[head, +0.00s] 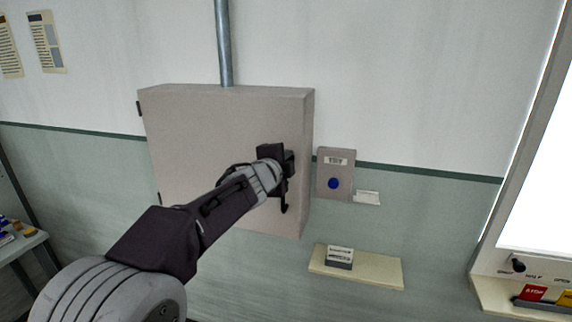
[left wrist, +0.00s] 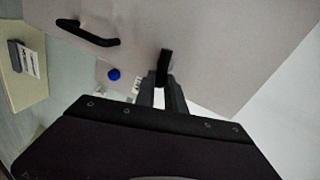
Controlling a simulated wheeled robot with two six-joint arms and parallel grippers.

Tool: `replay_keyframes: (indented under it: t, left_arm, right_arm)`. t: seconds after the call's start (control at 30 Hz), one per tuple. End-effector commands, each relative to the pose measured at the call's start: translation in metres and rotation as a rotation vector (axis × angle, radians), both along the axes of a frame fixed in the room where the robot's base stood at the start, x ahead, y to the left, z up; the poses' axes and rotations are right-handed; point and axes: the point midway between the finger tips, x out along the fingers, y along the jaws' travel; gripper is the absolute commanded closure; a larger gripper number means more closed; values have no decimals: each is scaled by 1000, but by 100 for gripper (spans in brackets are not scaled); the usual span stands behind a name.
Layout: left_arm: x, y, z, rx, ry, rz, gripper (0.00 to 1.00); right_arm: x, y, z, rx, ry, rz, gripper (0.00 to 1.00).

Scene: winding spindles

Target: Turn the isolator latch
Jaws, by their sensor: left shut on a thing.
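The isolator latch (left wrist: 166,62) is a small black bar on the front of the grey wall cabinet (head: 200,140). In the left wrist view it stands between the fingertips of my left gripper (left wrist: 164,82), which is shut on it. In the head view my left gripper (head: 283,160) reaches the right part of the cabinet door, and its body mostly hides the latch. A black pull handle (left wrist: 88,34) is on the same door; its lower end shows just below the gripper in the head view (head: 285,203). My right gripper is not in view.
A grey box with a blue button (head: 333,183) is on the wall right of the cabinet, with a white tag (head: 367,197) beside it. A shelf (head: 380,273) below holds a small labelled block (head: 340,257). A pipe (head: 223,45) rises from the cabinet top.

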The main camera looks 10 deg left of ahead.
Motion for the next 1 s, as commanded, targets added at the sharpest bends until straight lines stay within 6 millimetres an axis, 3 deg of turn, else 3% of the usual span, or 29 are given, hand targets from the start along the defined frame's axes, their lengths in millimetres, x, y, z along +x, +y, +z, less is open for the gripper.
replay_keyframes:
  t: [0.4, 0.93, 1.0]
  left_arm:
    - [0, -2, -3, 165, -7, -2, 100]
    - [0, -1, -3, 186, -6, 0, 100]
    - [0, -1, -3, 186, -6, 0, 72]
  right_arm:
    - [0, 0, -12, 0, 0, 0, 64]
    - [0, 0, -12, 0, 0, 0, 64]
    - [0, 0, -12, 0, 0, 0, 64]
